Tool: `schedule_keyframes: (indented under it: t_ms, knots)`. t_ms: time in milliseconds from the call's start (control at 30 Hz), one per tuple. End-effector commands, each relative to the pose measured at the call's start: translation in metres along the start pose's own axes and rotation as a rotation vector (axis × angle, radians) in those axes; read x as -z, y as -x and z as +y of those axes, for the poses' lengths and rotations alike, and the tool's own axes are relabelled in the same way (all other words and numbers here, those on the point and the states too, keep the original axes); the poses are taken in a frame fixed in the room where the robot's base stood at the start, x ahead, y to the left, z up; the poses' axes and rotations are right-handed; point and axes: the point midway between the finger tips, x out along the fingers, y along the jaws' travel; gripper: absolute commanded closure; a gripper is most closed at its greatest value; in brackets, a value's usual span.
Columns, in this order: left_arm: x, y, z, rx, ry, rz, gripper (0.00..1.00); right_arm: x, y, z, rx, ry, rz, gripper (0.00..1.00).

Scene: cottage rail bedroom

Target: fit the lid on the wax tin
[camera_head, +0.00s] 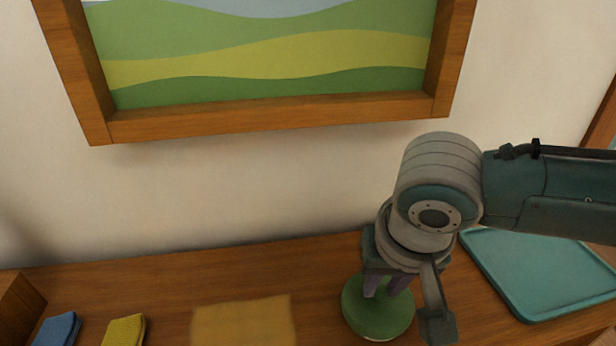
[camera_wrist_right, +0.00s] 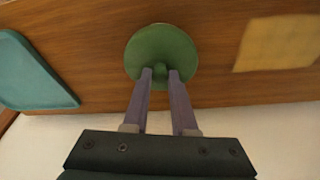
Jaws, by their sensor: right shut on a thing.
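A round green lid (camera_head: 372,318) with a small knob shows under my right gripper (camera_head: 385,290), near the front of the wooden top. In the right wrist view the lid (camera_wrist_right: 162,42) is a full disc, and the fingers of my right gripper (camera_wrist_right: 160,75) are shut on its central knob. A thin pale edge shows below the lid's front rim in the head view. I cannot tell whether that is the wax tin or part of the lid; no tin shows clearly. My left gripper is out of view.
A teal tray (camera_head: 545,275) lies to the right. A yellowish flat patch or mat (camera_head: 243,322) lies left of the lid. A yellow block (camera_head: 124,331) and a blue block (camera_head: 58,330) are farther left. The wall and a framed picture (camera_head: 280,118) stand behind.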

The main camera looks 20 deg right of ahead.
Motion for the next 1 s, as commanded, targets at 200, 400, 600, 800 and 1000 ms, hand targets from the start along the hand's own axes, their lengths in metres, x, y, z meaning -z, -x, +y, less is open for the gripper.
schedule_keyframes:
  t_ms: [200, 400, 600, 800, 1000]
  knots:
    - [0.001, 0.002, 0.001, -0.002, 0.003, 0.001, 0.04, -0.001, -0.001, 0.0, -0.001, 0.001, 0.0, 1.0]
    - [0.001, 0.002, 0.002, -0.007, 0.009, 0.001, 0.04, -0.001, -0.001, 0.0, -0.001, 0.001, 0.0, 0.64]
    - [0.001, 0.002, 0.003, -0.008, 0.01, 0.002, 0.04, 0.0, -0.001, 0.0, -0.001, 0.001, 0.0, 0.41]
    - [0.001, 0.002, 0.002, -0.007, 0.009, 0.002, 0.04, -0.001, -0.001, 0.0, -0.001, 0.001, 0.0, 0.4]
    - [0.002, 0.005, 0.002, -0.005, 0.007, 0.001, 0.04, 0.0, 0.011, 0.0, 0.001, 0.001, 0.0, 0.4]
